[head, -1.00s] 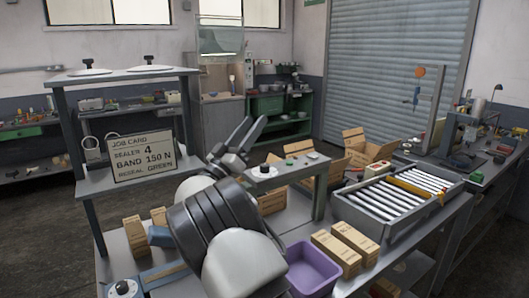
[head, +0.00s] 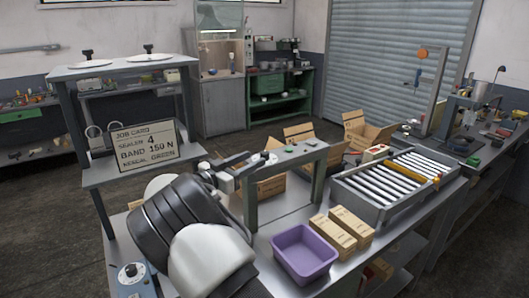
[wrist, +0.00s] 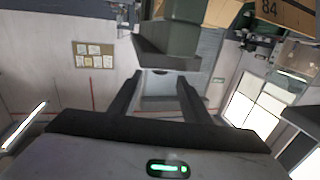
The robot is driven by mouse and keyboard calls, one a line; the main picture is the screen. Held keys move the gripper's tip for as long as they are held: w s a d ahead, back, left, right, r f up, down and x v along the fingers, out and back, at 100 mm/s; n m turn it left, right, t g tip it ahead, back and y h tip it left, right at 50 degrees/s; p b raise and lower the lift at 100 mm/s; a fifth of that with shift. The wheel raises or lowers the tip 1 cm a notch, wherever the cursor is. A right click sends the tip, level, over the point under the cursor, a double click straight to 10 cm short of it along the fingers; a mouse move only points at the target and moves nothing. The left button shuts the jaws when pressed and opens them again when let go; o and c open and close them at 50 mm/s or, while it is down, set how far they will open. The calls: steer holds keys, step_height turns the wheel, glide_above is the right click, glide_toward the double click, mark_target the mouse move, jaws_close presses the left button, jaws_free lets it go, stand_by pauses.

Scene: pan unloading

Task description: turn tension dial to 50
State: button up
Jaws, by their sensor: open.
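A white dial with a dark knob (head: 131,270) sits on a blue-grey box (head: 135,290) at the lower left of the head view. Its scale is too small to read. My gripper (head: 250,160) is in front of the left end of a grey-green arch, well above and to the right of that dial. The wrist view shows my gripper (wrist: 158,84) open, with nothing held between its two dark fingers. A dial seen earlier on the arch's left end is now hidden behind my gripper.
The arch (head: 320,175) carries green buttons. A job card (head: 147,146) reads sealer 4, band 150 N, reseal green. A purple bin (head: 303,254), small cartons (head: 342,230) and a roller tray (head: 390,185) stand to the right. My arm covers much of the bench's left part.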

mark_target(264, 152)
steer(key=x, duration=0.7)
steer(key=shift+p, duration=0.4)
steer(key=shift+a, duration=0.1)
steer(key=c, duration=1)
